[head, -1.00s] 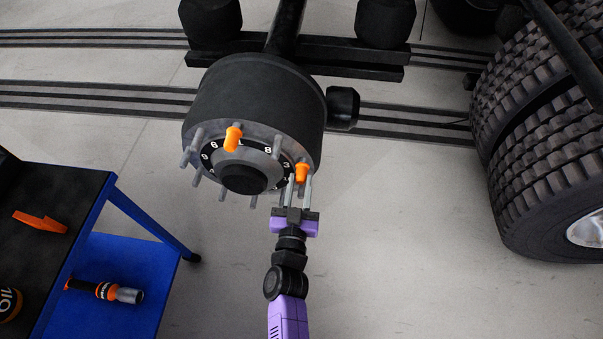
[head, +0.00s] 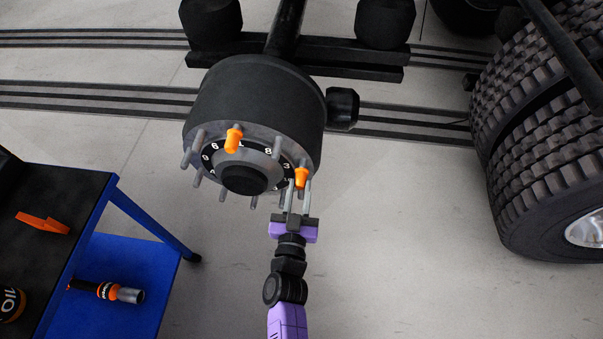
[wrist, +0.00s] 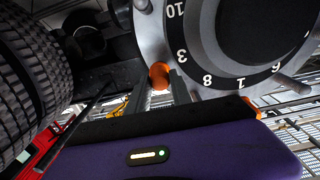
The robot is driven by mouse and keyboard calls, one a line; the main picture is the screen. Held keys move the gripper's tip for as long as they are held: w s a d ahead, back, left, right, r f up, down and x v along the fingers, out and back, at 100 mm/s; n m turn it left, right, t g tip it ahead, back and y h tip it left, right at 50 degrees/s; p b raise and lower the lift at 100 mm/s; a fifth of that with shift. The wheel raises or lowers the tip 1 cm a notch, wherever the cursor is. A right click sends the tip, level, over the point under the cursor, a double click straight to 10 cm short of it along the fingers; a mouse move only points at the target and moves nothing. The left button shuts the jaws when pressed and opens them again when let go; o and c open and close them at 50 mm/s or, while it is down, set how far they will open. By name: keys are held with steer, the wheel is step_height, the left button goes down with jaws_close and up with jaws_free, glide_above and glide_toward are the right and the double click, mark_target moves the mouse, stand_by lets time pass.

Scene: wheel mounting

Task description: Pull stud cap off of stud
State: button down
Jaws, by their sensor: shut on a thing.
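The wheel hub (head: 255,105) carries a ring of studs around a numbered plate. One orange stud cap (head: 301,178) is at its lower right, near the number 3. My gripper (head: 299,186) is shut on this cap from below, with a finger on each side. In the wrist view the same cap (wrist: 159,75) shows between the fingertips; the stud end inside it is hidden. A second orange stud cap (head: 233,140) sits on an upper stud, apart from my gripper, and its edge shows in the wrist view (wrist: 251,106).
A blue and black cart (head: 130,205) stands at the left with an orange piece (head: 43,222) on top and an orange-black tool (head: 107,290) on its lower shelf. Large tyres (head: 545,150) stand at the right. The floor between is clear.

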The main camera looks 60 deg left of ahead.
steer(key=shift+s+d, duration=0.2)
steer(key=shift+s+d+p, duration=0.2)
steer(key=shift+d+p, duration=0.1)
steer(key=shift+p, duration=0.05)
steer(key=shift+s+d, duration=0.2)
steer(key=shift+d, duration=0.05)
steer(key=shift+s+d+p, duration=0.2)
steer(key=shift+d+p, duration=0.05)
steer(key=shift+p, duration=0.1)
steer(key=shift+s+d, duration=0.3)
steer(key=shift+d, duration=0.05)
steer(key=shift+p+v, duration=1.3)
steer(key=shift+v, duration=1.1)
steer(key=shift+r, duration=0.1)
